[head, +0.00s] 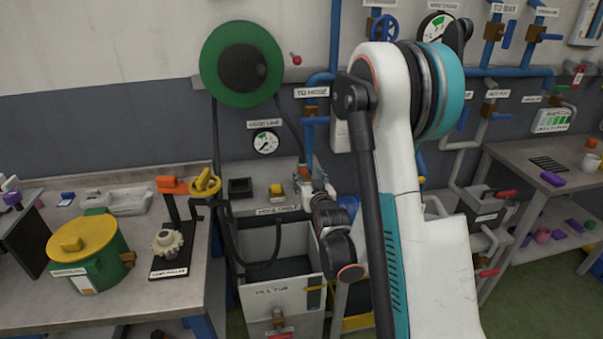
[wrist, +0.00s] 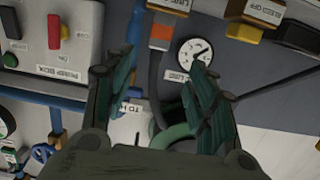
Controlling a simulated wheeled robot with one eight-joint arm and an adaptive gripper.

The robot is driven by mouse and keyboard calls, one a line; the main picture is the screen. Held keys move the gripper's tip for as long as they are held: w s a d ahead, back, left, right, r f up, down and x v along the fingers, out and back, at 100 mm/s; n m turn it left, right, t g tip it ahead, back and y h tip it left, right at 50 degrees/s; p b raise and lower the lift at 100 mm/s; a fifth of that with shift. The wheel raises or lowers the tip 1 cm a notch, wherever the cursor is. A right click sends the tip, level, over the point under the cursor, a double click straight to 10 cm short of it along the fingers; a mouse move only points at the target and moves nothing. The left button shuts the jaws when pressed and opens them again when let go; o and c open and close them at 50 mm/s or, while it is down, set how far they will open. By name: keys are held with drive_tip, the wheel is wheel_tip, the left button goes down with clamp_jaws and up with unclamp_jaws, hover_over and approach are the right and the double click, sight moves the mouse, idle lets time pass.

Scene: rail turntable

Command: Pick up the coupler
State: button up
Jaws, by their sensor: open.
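The coupler (wrist: 160,37) appears to be the orange and grey end of the dark hose. It is near the top of the wrist view, below a white label, with the hose running from it toward the green reel. My gripper (wrist: 159,72) is open, with its two dark fingers spread left and right of the hose in the picture. The coupler lies ahead of the fingertips and nothing shows held. In the head view an orange patch, probably the coupler (head: 304,171), shows near the end of my arm. Whether the fingers touch it cannot be told.
The green hose reel (head: 241,64) and a gauge (head: 265,142) are on the wall. A fill tub (head: 280,275) stands below. Blue pipes (head: 318,100) run behind my arm.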

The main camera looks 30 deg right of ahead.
sight(303, 167)
drive_tip(key=x, duration=0.7)
drive_tip(key=shift+w+f+b, duration=0.1)
drive_tip(key=shift+f+b, duration=0.05)
drive_tip(key=shift+b, duration=0.25)
drive_tip(key=b+x, duration=0.1)
drive_tip(key=x, duration=0.3)
drive_tip(key=shift+d+f, duration=0.2)
drive_tip(key=shift+w+d+b, duration=0.1)
drive_tip(key=shift+w+b, duration=0.2)
drive_tip(key=shift+w, duration=0.2)
clamp_jaws()
